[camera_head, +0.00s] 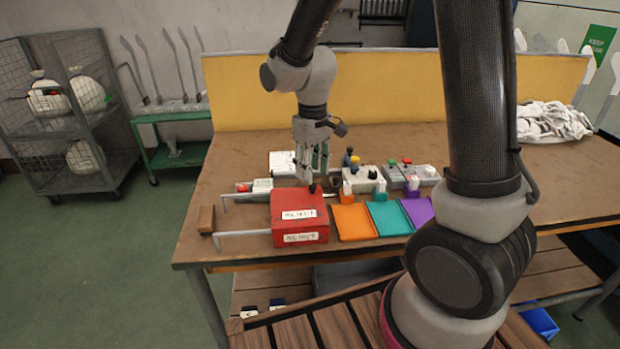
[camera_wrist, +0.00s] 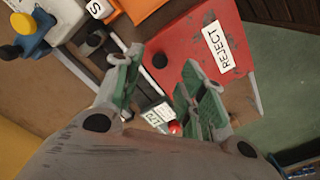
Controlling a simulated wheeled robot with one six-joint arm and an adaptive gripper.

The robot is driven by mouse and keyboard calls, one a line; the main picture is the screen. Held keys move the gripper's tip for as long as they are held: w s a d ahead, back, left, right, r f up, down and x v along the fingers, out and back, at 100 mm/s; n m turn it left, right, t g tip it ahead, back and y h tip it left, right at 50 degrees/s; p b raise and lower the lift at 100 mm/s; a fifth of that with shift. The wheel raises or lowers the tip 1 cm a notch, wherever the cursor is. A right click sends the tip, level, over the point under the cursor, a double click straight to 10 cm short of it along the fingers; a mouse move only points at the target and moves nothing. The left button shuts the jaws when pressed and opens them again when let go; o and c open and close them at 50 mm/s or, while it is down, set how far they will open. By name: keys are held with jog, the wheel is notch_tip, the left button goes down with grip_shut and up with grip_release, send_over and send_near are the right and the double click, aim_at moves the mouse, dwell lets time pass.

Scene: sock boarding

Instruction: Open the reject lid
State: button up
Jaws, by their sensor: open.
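The red reject box (camera_head: 299,221) stands near the front left edge of the table, with white REJECT labels on its lid and front. Its lid is shut and has a small black knob, seen in the head view (camera_head: 312,188). In the wrist view the red lid (camera_wrist: 197,58) and its black knob (camera_wrist: 160,61) lie just beyond the fingertips. My gripper (camera_head: 311,178) points down above the back of the box. In the wrist view my gripper (camera_wrist: 156,75) has its green-padded fingers apart, with nothing between them. I cannot tell whether a finger touches the lid.
Orange (camera_head: 354,222), teal (camera_head: 390,218) and purple (camera_head: 418,210) trays lie right of the box. Control boxes with buttons (camera_head: 361,178) stand behind them. A brown block (camera_head: 206,220) and metal rods (camera_head: 243,234) are at the left. White socks (camera_head: 552,121) are piled far right.

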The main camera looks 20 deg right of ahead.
aim_at(298, 201)
jog(key=shift+f, duration=1.95)
jog(key=shift+c, duration=0.2)
grip_shut()
